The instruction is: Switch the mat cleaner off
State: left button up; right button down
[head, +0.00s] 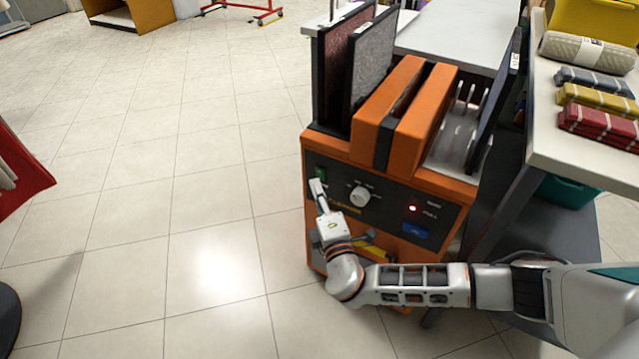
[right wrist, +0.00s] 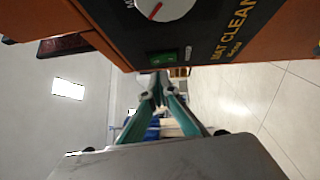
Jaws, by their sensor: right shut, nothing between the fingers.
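The mat cleaner (head: 405,165) is an orange machine with a black front panel, standing in the middle right of the head view. Its panel carries a green switch (head: 320,173) at the left, a white knob (head: 359,196), and a small red light (head: 412,208) that glows. My right gripper (head: 317,187) is shut and empty, its fingertips at the green switch. In the right wrist view, the closed fingertips (right wrist: 154,78) are just below the green switch (right wrist: 163,58); I cannot tell whether they touch it. My left gripper is out of view.
Dark mats (head: 370,60) stand upright in the machine's slots. A white table (head: 585,135) with rolled and folded textiles (head: 600,125) is close on the right. A red object (head: 18,170) is at the left edge. Tiled floor (head: 180,180) to the left is clear.

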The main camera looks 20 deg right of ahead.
aim_at(320, 175)
jog(key=shift+w+d+r, duration=0.1)
jog(key=shift+w+d, duration=0.4)
jog(key=shift+d, duration=0.15)
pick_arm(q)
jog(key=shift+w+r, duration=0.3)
pick_arm(e)
jog(key=shift+w+d+r, duration=0.1)
jog(key=shift+d, duration=0.05)
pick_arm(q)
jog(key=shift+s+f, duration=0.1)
pick_arm(e)
jog(key=shift+w+d+r+m+g, duration=0.1)
jog(key=shift+w+r+m+g, duration=0.2)
jog(key=shift+m+g, duration=0.15)
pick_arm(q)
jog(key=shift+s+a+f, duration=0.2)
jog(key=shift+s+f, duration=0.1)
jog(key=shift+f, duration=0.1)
pick_arm(e)
jog(key=shift+f, duration=0.1)
